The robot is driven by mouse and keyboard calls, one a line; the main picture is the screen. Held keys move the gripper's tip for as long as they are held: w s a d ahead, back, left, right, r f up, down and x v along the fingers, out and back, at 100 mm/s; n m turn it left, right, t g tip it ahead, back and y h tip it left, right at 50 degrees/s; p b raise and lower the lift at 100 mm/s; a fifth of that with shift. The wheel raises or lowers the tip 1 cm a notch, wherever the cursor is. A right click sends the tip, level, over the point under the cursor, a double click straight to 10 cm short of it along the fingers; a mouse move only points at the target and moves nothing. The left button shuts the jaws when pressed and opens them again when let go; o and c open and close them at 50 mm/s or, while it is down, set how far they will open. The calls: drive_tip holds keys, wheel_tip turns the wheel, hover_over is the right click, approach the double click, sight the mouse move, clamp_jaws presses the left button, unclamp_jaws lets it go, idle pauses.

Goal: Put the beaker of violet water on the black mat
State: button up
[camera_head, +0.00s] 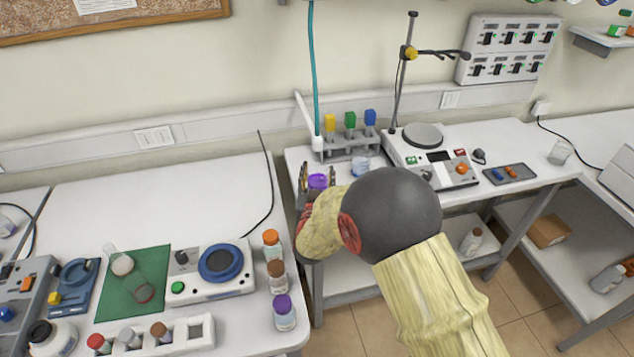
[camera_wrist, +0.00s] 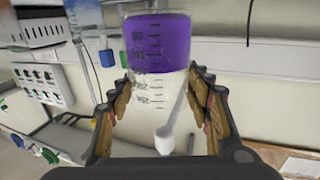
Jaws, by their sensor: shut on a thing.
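The beaker of violet water (camera_head: 317,182) is between the fingers of my gripper (camera_head: 318,178), near the left end of the right-hand bench. In the wrist view the beaker (camera_wrist: 157,45) shows large, with violet liquid and dark graduation marks. My gripper (camera_wrist: 160,85) is shut on its sides. My wrist and forearm hide part of the beaker and the bench under it in the head view, so I cannot tell whether it touches the bench. A dark flat mat or tray (camera_head: 519,177) lies on the right bench, with small blue and orange things on it.
A rack with yellow, green and blue tops (camera_head: 347,146) and a clear beaker (camera_head: 361,167) stand close to my gripper. A stirrer with a tall stand (camera_head: 428,157) is right of them. Another clear beaker (camera_head: 560,152) stands far right. Bottles (camera_head: 283,311) line the left bench's edge.

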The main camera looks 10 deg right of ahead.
sight(318, 175)
drive_tip(key=shift+w, duration=0.6)
drive_tip(key=shift+f+b, duration=0.7)
drive_tip(key=shift+f, duration=0.95)
drive_tip(key=shift+f, duration=0.2)
drive_tip(key=o, duration=1.3)
drive_tip(key=shift+o, duration=0.4)
drive_tip(key=shift+r, duration=0.1)
